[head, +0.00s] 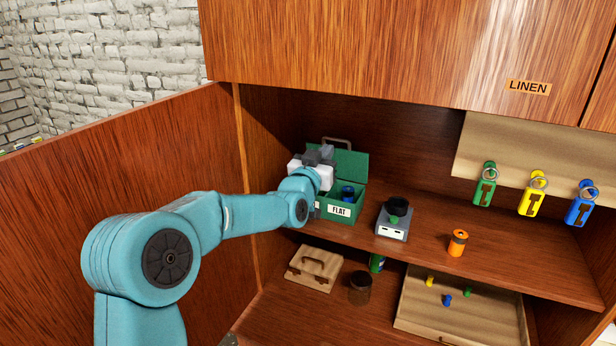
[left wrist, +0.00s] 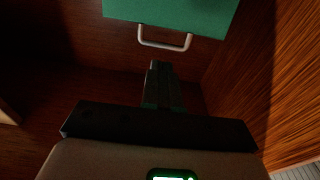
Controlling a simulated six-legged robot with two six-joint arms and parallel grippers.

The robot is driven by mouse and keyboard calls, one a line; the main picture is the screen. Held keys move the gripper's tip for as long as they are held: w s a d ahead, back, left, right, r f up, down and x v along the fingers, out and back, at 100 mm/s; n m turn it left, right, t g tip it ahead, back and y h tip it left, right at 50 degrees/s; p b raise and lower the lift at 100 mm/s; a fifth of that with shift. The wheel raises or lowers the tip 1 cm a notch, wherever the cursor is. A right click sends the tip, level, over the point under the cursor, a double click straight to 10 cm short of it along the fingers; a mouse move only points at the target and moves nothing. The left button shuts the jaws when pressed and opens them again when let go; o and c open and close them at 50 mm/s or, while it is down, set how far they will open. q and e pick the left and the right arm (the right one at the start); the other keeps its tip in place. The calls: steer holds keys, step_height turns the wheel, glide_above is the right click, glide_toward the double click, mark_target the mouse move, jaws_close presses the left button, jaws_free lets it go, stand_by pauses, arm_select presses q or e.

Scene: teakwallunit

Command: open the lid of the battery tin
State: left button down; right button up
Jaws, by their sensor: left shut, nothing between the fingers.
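The green battery tin (head: 340,210), labelled FLAT, stands on the shelf at the left. Its green lid (head: 352,164) is raised, standing up at the back of the tin, with a grey handle (head: 337,141) at its top edge. A blue item (head: 347,192) shows inside the tin. My left gripper (head: 320,156) is above the tin's left part, in front of the lid, and hides some of it. In the left wrist view the shut, empty fingers (left wrist: 160,70) point towards the lid (left wrist: 170,14) and its handle (left wrist: 165,43), with a visible gap. My right gripper is out of view.
A grey device (head: 393,223) with a dark round top stands right of the tin, then an orange battery (head: 457,243). Green, yellow and blue tags (head: 531,197) hang at the right. Below are a wooden case (head: 313,268), a dark jar (head: 360,288) and a tray (head: 460,318).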

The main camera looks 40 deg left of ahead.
arm_select(q)
steer(key=r+b+v, duration=0.1)
steer(key=v, duration=0.8)
steer(key=d+f+g+h, duration=0.2)
steer(key=d+f+g, duration=0.15)
steer(key=f, duration=0.75)
steer(key=d+f+g+h, duration=0.2)
steer(key=d+f, duration=0.3)
steer(key=f, duration=0.5)
steer(key=s+d+f+g+h, duration=0.25)
steer(key=s+d+f, duration=0.35)
steer(key=f, duration=0.5)
steer(key=s+d+f+g+h, duration=0.1)
steer(key=s+d+f+g, duration=0.4)
steer(key=f, duration=0.6)
steer(key=s+d+f+g, duration=0.2)
steer(key=s+d+f, duration=0.15)
steer(key=s, duration=0.45)
steer(key=s+d+f+g, duration=0.3)
steer(key=s+f, duration=0.1)
steer(key=s, duration=0.4)
step_height(320, 180, up, 12)
steer(key=s+p, duration=0.2)
steer(key=p, duration=1)
steer(key=shift+d+m+h, duration=0.2)
steer(key=shift+m+h, duration=0.1)
steer(key=shift+h, duration=0.15)
steer(key=shift+w, duration=0.15)
